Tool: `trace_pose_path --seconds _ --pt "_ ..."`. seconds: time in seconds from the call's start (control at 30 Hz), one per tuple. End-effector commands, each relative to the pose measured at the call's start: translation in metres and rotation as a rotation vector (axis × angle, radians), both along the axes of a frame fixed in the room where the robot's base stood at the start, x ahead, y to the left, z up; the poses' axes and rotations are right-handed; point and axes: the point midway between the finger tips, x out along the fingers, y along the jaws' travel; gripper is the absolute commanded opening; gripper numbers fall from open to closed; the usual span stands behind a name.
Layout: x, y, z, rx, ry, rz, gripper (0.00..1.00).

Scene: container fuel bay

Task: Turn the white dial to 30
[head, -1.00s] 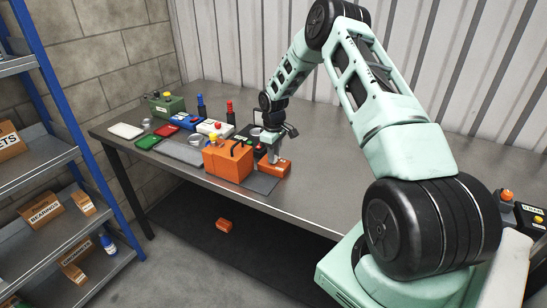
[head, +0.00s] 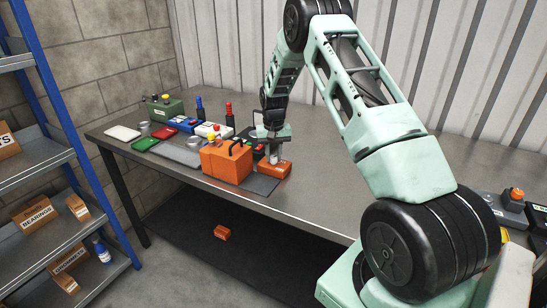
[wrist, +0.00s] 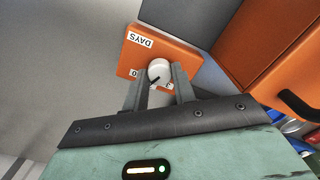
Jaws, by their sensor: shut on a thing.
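The white dial (wrist: 159,70) sits on a small orange box with a white DAYS label (wrist: 140,39) in the wrist view. A dark pointer mark on the dial points to the lower left of the picture. A white 0 label shows left of the dial; another small label below it is partly hidden by a finger. My gripper (wrist: 160,74) has one finger on each side of the dial and is shut on it.
A larger orange box with a black handle (head: 226,163) stands close beside the small box. Several boxes, bottles and a white tray (head: 122,132) crowd the bench's left. A blue-framed shelf (head: 58,120) stands at the left.

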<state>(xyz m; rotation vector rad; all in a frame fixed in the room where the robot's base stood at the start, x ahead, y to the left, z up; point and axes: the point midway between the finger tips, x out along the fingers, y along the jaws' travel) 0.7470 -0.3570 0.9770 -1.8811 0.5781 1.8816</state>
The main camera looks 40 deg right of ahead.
Motion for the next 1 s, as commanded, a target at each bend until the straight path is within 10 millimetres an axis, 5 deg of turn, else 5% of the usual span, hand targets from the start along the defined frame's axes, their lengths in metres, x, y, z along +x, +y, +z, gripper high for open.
trace_pose_path --seconds 0.4,1.0 --pt "0.0011 -0.0002 0.0010 -0.001 -0.004 -0.252 0.04" --pt "0.0010 -0.0006 0.0015 -0.001 -0.004 -0.316 0.04"
